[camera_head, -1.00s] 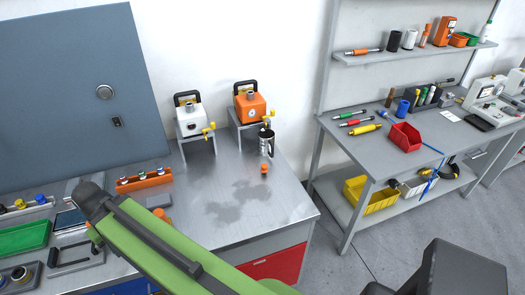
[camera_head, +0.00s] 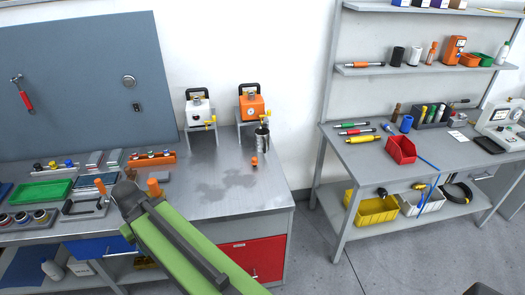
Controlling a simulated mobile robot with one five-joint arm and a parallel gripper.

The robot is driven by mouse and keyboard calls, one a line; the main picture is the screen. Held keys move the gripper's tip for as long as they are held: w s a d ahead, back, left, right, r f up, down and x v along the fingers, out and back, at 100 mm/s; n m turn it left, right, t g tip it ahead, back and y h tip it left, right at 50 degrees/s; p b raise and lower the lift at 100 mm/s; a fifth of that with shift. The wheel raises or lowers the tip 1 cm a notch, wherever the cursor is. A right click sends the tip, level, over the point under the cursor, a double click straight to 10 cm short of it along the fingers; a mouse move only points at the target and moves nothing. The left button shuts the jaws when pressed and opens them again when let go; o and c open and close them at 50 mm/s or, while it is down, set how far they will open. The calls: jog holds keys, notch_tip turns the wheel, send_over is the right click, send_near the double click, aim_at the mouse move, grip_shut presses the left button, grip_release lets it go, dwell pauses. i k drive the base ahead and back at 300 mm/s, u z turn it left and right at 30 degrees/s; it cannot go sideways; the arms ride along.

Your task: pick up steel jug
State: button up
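The steel jug (camera_head: 262,139) stands upright on the metal bench top (camera_head: 220,205), near its right end, in front of the orange-topped device (camera_head: 251,106). My green arm reaches up from the bottom of the picture. Its dark end with my gripper (camera_head: 127,188) is over the left-middle part of the bench, well to the left of the jug and apart from it. Orange parts show on either side of the dark end.
A small orange object (camera_head: 254,161) stands just in front of the jug. A white-topped device (camera_head: 198,110) is to its left. An orange rack (camera_head: 151,159) and a green tray (camera_head: 38,191) lie further left. Bare bench lies between my arm and the jug. A shelved bench stands at right.

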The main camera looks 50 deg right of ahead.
aim_at(261, 133)
jog(key=z, duration=0.15)
jog(key=i, duration=0.9)
jog(key=u, duration=0.05)
